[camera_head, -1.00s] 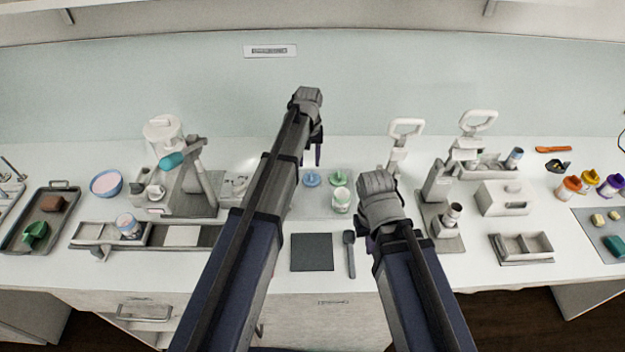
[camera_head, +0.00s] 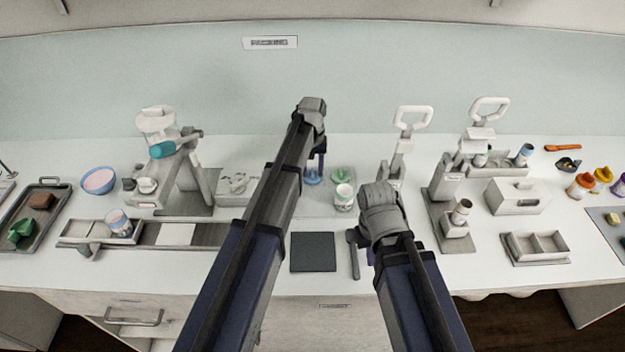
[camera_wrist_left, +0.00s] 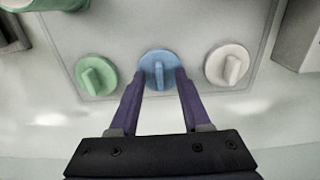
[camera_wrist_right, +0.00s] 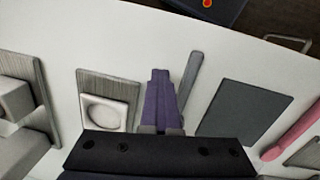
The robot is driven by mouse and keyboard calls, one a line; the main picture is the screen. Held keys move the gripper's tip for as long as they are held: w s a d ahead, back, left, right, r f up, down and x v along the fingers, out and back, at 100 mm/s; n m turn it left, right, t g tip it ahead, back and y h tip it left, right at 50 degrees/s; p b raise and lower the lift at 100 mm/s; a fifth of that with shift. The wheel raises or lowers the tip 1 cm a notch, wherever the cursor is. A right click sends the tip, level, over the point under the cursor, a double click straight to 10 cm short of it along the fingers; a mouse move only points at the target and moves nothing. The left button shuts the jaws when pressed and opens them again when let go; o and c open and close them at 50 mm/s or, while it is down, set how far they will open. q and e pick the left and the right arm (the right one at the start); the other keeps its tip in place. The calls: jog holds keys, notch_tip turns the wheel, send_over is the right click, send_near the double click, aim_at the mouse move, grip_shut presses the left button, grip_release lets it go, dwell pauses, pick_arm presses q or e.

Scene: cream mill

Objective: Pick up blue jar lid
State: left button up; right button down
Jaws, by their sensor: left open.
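The blue jar lid (camera_head: 311,181), a round disc with an upright grip tab, lies on a pale mat between two other lids. In the left wrist view, the blue lid (camera_wrist_left: 157,62) sits between the fingertips of my open left gripper (camera_wrist_left: 158,74), one finger at each side of it. In the head view my left gripper (camera_head: 317,170) points down at the lid and partly covers it. Whether the fingers touch the lid I cannot tell. My right gripper (camera_wrist_right: 161,76) has its fingers together with nothing seen between them, above the counter's front part.
A green lid (camera_wrist_left: 97,75) and a white lid (camera_wrist_left: 228,64) flank the blue one closely. A white and green jar (camera_head: 343,197) stands in front of the green lid. A dark square pad (camera_head: 313,252) and a grey spatula-like tool (camera_head: 354,252) lie nearer the front edge.

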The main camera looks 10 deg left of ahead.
pick_arm(q)
grip_shut()
jog(key=shift+r, duration=0.15)
dwell(0.6)
